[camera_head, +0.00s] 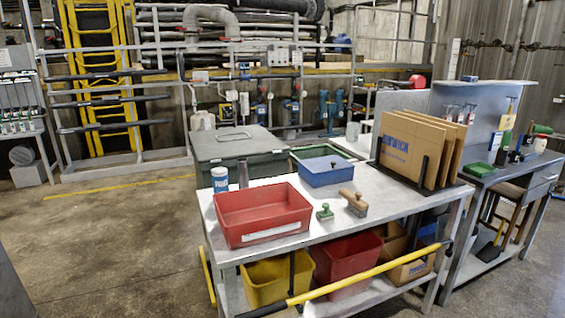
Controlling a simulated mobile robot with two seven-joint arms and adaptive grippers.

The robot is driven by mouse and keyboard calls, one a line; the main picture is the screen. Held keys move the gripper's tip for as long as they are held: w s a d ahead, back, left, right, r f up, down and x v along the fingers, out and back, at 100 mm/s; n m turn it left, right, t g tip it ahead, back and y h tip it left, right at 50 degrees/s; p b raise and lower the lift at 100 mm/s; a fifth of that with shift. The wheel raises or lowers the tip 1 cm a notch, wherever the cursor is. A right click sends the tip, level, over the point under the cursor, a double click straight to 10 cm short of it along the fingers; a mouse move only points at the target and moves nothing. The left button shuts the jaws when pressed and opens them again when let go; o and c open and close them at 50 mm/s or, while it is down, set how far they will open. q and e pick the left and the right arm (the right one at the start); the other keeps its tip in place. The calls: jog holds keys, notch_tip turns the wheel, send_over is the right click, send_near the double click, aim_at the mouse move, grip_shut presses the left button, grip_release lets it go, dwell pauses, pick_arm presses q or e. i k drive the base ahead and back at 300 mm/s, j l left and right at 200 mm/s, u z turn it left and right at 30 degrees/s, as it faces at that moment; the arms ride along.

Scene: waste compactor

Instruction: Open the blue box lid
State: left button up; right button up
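A small blue box (327,170) stands on the grey metal table (375,200), behind a wooden-handled brush. Its flat blue lid (326,162) appears to lie closed on top. A small dark mark shows near the middle of the lid; I cannot tell what it is. Neither of my grippers shows in the head view, and nothing touches the box.
A red tray (262,212), green stamp (324,212), brush (354,203) and blue-white can (220,179) share the tabletop. Cardboard sheets (418,148) stand in a rack at right. A yellow rail (345,283) runs along the front. Open floor lies left.

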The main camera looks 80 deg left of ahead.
aim_at(320, 165)
jog(key=u, duration=2.5)
jog(key=i+l, duration=0.5)
jog(key=l, duration=0.15)
jog(key=i+l, duration=0.5)
jog(key=l, duration=0.1)
